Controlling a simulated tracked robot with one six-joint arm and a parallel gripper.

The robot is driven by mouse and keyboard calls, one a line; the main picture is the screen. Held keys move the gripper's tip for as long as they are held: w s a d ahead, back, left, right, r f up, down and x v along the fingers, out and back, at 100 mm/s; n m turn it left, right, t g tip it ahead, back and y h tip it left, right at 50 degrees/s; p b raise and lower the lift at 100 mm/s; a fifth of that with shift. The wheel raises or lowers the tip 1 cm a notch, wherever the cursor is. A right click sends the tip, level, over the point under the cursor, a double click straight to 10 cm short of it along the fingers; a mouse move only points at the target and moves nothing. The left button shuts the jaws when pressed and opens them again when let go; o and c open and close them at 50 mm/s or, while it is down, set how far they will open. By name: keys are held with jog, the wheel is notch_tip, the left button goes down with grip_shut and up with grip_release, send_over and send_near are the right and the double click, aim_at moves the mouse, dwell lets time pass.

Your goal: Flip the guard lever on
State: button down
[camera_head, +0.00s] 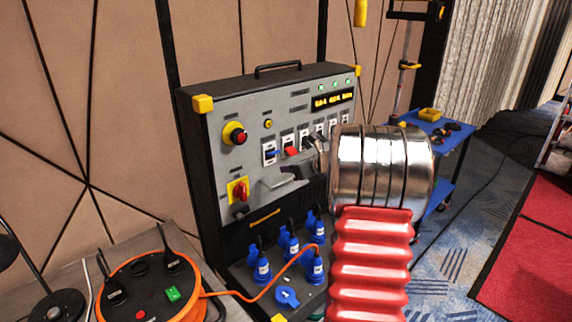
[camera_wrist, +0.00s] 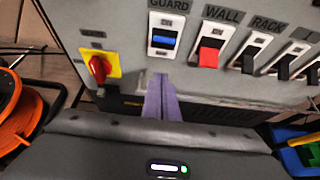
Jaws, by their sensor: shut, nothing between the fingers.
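The guard lever (camera_wrist: 164,41) is a blue lever on a white plate under the GUARD label in the wrist view. It also shows in the head view (camera_head: 272,153), left of the red lever on the grey panel. I cannot tell for certain whether it is up or down. My gripper (camera_wrist: 161,78) is shut and empty, its two fingers together just below the guard plate in the wrist view. A gap shows between the fingertips and the lever in that view. In the head view my gripper (camera_head: 286,170) is in front of the panel, partly hidden by my wrist.
Right of the guard lever is the red WALL lever (camera_wrist: 208,57), then the black RACK lever (camera_wrist: 247,62) and more black levers. A red rotary switch (camera_wrist: 98,68) on a yellow plate is at the left. Blue plugs (camera_head: 262,270) stand below the panel, beside an orange cable reel (camera_head: 190,300).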

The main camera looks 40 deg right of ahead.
jog(key=s+r, duration=0.6)
jog(key=shift+r, duration=0.3)
dwell(0.4)
jog(key=s+a+f+n+g+y, duration=0.1)
jog(key=s+a+f+n+g, duration=0.3)
jog(key=a+n, duration=0.35)
jog(key=s+a+f+n+g+y, duration=0.1)
jog(key=s+a+f+n, duration=0.35)
jog(key=a+n, duration=0.3)
jog(key=s+a+r+n, duration=0.1)
jog(key=s+a+n, duration=0.4)
jog(key=a+n, duration=0.2)
jog(key=s+a+r+n+g+h, duration=0.1)
jog(key=s+a+n, duration=0.5)
jog(key=a, duration=0.4)
jog(key=s+a+r+n+h, duration=0.1)
jog(key=s+a+r+n, duration=0.1)
jog(key=s+a+n, duration=0.4)
jog(key=a+n, duration=0.1)
jog(key=a, duration=0.2)
jog(key=shift+a+n+g, duration=0.3)
jog(key=shift+n+g, duration=0.1)
